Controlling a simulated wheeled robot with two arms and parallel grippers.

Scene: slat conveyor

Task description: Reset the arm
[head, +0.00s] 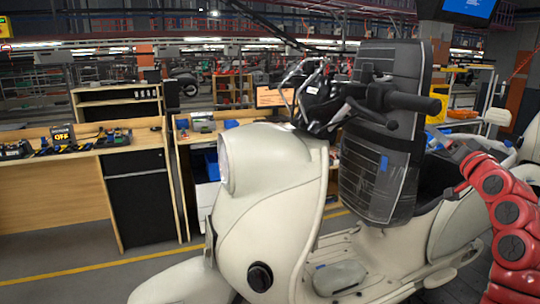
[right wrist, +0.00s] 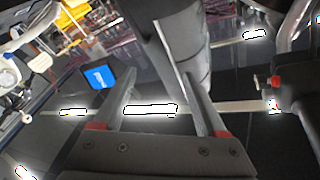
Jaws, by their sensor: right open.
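My right arm (head: 508,215), with red links, comes in from the right edge of the head view. Its gripper (head: 449,146) is beside the dark wrapped backrest on a cream scooter (head: 285,190), and is small and partly hidden there. In the right wrist view my right gripper (right wrist: 155,80) has its two fingers spread apart, with nothing held between them. A dark, rounded upright thing (right wrist: 182,40) shows beyond the fingers; I cannot tell whether it is near them. My left gripper is not in view.
The scooter with its handlebar (head: 405,100) and tall dark wrapped pad (head: 385,165) fills the middle, close to my right arm. Wooden workbenches (head: 60,200) with tools stand at left. A yellow line (head: 110,265) crosses the open grey floor. A monitor (head: 468,10) hangs at top right.

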